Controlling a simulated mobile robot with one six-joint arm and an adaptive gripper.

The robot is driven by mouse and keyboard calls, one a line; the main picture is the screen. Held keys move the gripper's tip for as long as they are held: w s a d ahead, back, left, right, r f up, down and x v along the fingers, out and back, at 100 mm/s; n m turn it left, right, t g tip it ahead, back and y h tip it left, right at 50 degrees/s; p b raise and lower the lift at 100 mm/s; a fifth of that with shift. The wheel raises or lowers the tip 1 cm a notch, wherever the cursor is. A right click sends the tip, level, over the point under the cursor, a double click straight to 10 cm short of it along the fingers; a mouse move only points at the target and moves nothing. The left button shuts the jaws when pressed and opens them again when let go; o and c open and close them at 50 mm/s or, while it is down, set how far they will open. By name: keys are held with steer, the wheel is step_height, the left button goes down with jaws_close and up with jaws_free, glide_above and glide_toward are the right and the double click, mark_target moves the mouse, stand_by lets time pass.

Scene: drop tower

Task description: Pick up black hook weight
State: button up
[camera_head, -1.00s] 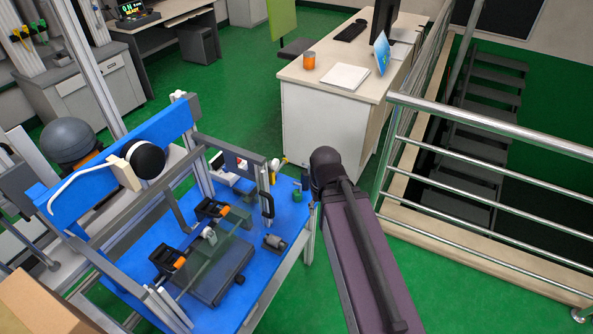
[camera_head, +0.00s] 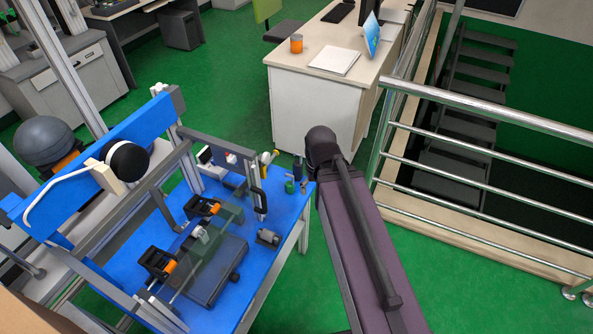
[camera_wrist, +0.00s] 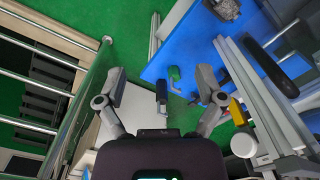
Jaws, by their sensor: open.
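A small dark upright piece (camera_head: 298,170), which looks like the black hook weight, stands at the far right corner of the blue table (camera_head: 212,282). A small green piece (camera_head: 289,187) stands close beside it. In the wrist view the dark piece (camera_wrist: 161,90) lies near the picture's middle, between my fingers in the picture, and the green piece (camera_wrist: 174,74) is just above and right of it. My gripper (camera_wrist: 161,82) is open, with its fingers wide apart and nothing held. I cannot tell its exact distance from the dark piece. The head view hides it behind my arm.
A metal frame with a black handle (camera_head: 259,200) stands left of the dark piece. A yellow-handled part (camera_head: 268,158) is close by. Metal railings (camera_head: 470,165) and a white desk (camera_head: 305,105) stand to the right and behind.

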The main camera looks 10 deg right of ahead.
steer(key=w+f+n+y+b, duration=0.25)
steer(key=w+f+b, duration=0.25)
steer(key=f+b, duration=0.25)
steer(key=n+t+y+b, duration=0.8)
steer(key=b, duration=1.6)
glide_toward(298, 166)
steer(key=d+f, duration=0.3)
steer(key=f, duration=0.2)
steer(key=shift+d, duration=0.25)
steer(key=shift+f, duration=0.15)
steer(key=b+x, duration=0.3)
steer(key=x, duration=0.4)
steer(key=shift+w+a+f, duration=0.25)
steer(key=shift+w+a, duration=0.25)
steer(key=shift+a, duration=0.15)
